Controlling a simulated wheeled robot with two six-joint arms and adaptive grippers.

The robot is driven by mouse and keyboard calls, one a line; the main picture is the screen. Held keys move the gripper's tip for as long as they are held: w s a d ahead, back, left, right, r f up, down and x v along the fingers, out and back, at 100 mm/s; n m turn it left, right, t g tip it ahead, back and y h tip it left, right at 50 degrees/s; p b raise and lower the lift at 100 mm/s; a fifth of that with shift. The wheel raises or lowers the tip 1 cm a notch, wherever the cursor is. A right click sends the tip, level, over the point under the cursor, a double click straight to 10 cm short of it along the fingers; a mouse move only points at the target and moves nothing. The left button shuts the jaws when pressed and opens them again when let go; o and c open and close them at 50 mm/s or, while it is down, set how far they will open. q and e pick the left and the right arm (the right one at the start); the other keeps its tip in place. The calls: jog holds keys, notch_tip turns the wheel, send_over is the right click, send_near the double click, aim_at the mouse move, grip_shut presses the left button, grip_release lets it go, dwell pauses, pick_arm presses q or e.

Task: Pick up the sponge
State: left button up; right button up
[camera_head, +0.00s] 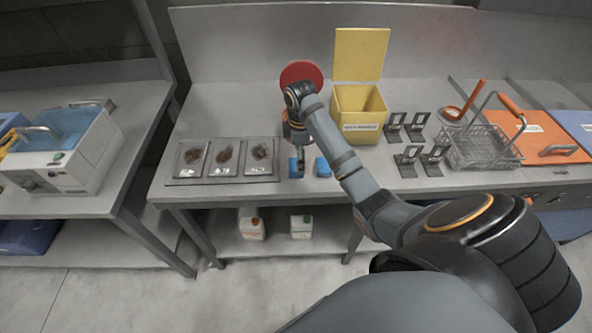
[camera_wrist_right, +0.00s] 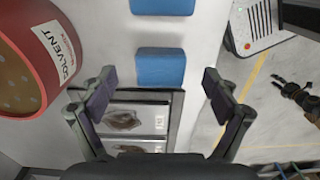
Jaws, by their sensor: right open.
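Two blue sponges lie side by side near the front edge of the bench. The left sponge (camera_head: 295,169) is partly covered by my right gripper (camera_head: 299,170) in the head view; the right sponge (camera_head: 322,167) is clear. In the right wrist view, the nearer sponge (camera_wrist_right: 160,67) lies ahead between the lines of the open fingers, and the farther sponge (camera_wrist_right: 163,6) is cut by the top edge. My right gripper is open and empty above the bench (camera_head: 215,112). A small dark claw (camera_wrist_right: 300,95), probably my left gripper, shows at the right of the wrist view.
A red solvent container (camera_wrist_right: 30,55) stands close beside the right gripper. A sample tray (camera_head: 181,181) lies left of the sponges. A yellow open bin (camera_head: 359,121), black stands (camera_head: 407,160) and a wire basket (camera_head: 480,150) stand to the right.

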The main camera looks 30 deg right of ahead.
notch_tip(320, 180, down, 3)
jog(key=shift+a+r+b, duration=0.15)
jog(key=shift+b, duration=0.55)
jog(key=shift+f+p, duration=0.3)
jog(key=shift+f, duration=0.05)
jog(key=shift+w+f, duration=0.1)
jog(key=shift+f, duration=0.25)
jog(key=shift+r, duration=0.1)
jog(key=shift+c, duration=1.1)
jog(key=c, duration=0.8)
pick_arm(q)
jog(key=shift+f, duration=0.95)
